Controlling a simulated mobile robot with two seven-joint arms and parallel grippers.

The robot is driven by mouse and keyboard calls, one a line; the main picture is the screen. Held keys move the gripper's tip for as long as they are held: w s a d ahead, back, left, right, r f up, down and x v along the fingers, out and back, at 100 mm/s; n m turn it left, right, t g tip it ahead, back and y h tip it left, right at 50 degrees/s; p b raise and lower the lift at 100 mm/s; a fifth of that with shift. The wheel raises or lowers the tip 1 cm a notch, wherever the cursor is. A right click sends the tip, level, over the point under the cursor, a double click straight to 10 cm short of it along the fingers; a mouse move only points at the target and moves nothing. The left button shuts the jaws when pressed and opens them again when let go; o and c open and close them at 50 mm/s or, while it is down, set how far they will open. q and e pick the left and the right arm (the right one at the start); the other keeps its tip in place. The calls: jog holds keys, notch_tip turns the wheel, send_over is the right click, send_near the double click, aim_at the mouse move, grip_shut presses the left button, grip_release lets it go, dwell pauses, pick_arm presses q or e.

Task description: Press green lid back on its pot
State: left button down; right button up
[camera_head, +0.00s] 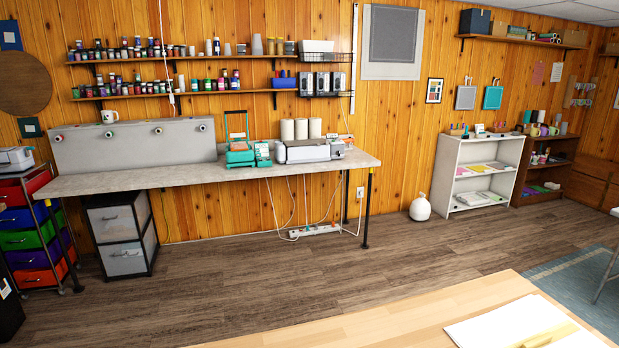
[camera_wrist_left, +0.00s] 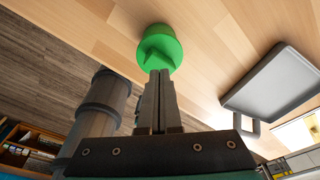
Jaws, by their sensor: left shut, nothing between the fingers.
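A bright green round lid (camera_wrist_left: 160,44) shows in the left wrist view on the pale wooden tabletop (camera_wrist_left: 215,45). My left gripper (camera_wrist_left: 157,74) is shut and empty, its fingertips pointing at the lid's near edge. I cannot tell whether they touch it. The pot is not clearly seen in the wrist view, so I cannot tell how the lid sits on it. The head view shows neither the lid nor my grippers. My right gripper is in neither view.
A grey tray-like object with a handle (camera_wrist_left: 277,85) is to the right of the lid in the wrist view. In the head view, a white sheet (camera_head: 510,325) with a yellow item lies on the front wooden table (camera_head: 380,322). A long workbench (camera_head: 130,177) stands by the wall.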

pick_arm(q)
jog(key=shift+f+b, duration=0.6)
jog(key=shift+f, duration=0.4)
dwell(0.3)
jog(key=shift+r, duration=0.1)
notch_tip(320, 180, up, 9)
jog(key=p, duration=1)
jog(key=shift+p, duration=0.3)
jog(key=shift+s, duration=0.1)
